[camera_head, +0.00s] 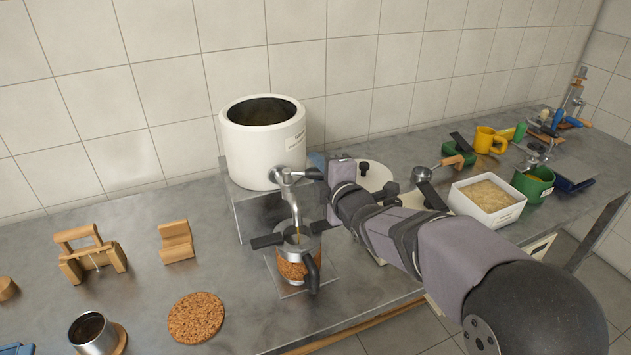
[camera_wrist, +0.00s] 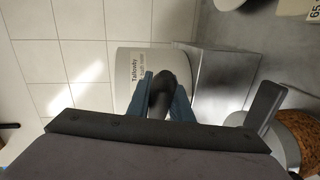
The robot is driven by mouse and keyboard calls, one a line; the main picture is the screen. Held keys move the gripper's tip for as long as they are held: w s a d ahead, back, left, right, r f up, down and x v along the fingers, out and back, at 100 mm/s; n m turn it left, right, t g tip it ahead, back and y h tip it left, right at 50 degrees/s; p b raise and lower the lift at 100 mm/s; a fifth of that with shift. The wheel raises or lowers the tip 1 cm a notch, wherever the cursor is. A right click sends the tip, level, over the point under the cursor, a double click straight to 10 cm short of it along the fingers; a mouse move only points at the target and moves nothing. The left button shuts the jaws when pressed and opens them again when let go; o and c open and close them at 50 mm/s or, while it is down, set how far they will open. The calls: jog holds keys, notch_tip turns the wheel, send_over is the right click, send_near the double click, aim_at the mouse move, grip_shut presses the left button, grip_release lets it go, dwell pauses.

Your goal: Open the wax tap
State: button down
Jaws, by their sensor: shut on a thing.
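The wax tap (camera_head: 288,178) is a metal tap low on the front of a white pot (camera_head: 262,150). Its spout curves down over a metal jug (camera_head: 297,246) with a cork band and black handles. A thin amber streak shows below the spout, inside the jug's mouth. My gripper (camera_head: 319,164) is at the right of the tap. In the wrist view, its blue fingers (camera_wrist: 163,90) are shut on the tap's dark handle (camera_wrist: 160,88). The pot, with its printed label, shows behind the fingers there. My gripper partly hides the tap handle.
The pot stands on a metal stand (camera_head: 240,212) near the tiled wall. A white tub (camera_head: 489,202), a green mug (camera_head: 534,183) and a metal ladle (camera_head: 440,169) lie to the right. A cork mat (camera_head: 196,318) and wooden stands are left. Bare counter lies between them.

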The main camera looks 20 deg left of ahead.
jog(key=shift+s+d+m+t+h+b, duration=0.25)
jog(key=shift+m+h+b, duration=0.3)
jog(key=shift+b, duration=1.15)
jog(key=c, duration=1.6)
grip_release()
jog(key=shift+b+v, duration=0.7)
jog(key=shift+v, duration=2.9)
jog(key=shift+f, duration=0.1)
